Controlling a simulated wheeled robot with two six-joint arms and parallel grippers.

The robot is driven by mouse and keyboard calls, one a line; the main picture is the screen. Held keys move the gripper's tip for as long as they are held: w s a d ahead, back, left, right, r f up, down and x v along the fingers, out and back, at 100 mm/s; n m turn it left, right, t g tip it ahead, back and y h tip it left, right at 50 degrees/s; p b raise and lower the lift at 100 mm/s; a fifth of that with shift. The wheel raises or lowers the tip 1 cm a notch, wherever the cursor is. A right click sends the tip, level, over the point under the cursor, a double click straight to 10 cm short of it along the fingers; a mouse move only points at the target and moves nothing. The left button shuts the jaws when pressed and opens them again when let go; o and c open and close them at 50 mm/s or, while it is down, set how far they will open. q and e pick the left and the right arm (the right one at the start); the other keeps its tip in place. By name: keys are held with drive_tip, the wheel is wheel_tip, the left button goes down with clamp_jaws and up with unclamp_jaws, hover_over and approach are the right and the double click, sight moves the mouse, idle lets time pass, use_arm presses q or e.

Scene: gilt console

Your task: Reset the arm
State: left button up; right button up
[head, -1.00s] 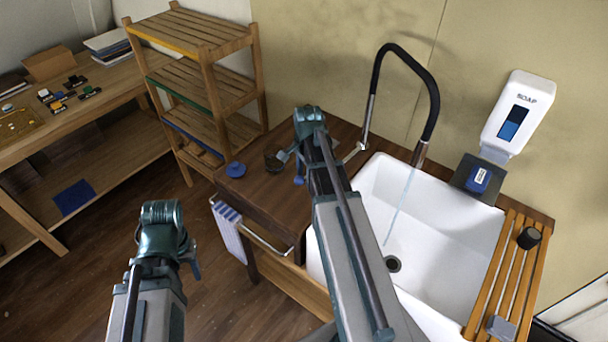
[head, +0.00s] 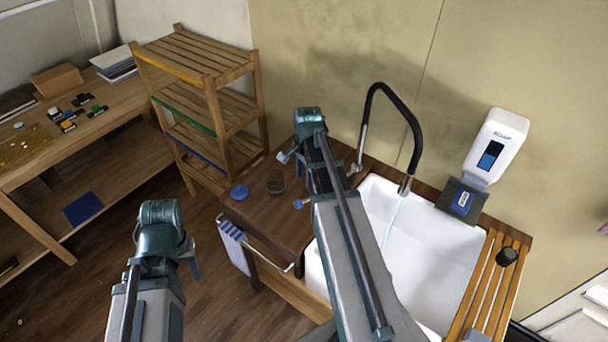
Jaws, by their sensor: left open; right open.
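My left gripper (head: 190,262) is at the lower left, over the floor. It is mostly hidden behind its wrist, with only a small dark finger part showing. My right gripper (head: 292,180) is over the wooden counter left of the sink, its jaws open and partly hidden by my arm. No object shows in either gripper.
A white sink (head: 425,262) has water running from a black faucet (head: 416,135). A soap dispenser (head: 496,147) hangs on the wall. A slatted rack (head: 482,285) lies at the sink's right. A wooden shelf (head: 200,52) and workbench (head: 110,118) stand left. A striped towel (head: 234,247) hangs in front.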

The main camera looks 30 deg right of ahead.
drive_tip(key=shift+r, duration=0.4)
drive_tip(key=s+a+f+n+b, duration=0.4)
drive_tip(key=a+n, duration=0.3)
drive_tip(key=a, duration=0.2)
drive_tip(key=s+a+f+n+b, duration=0.5)
drive_tip(key=a+f+n+b, duration=0.1)
drive_tip(key=a, duration=0.4)
drive_tip(key=s+a+f+n+g+h+b, duration=0.1)
drive_tip(key=s+a+f+n+b, duration=0.3)
drive_tip(key=a+n, duration=0.4)
drive_tip(key=shift+s+a+f+b, duration=0.15)
drive_tip(key=shift+a+f+b, duration=0.4)
drive_tip(key=shift+a, duration=0.45)
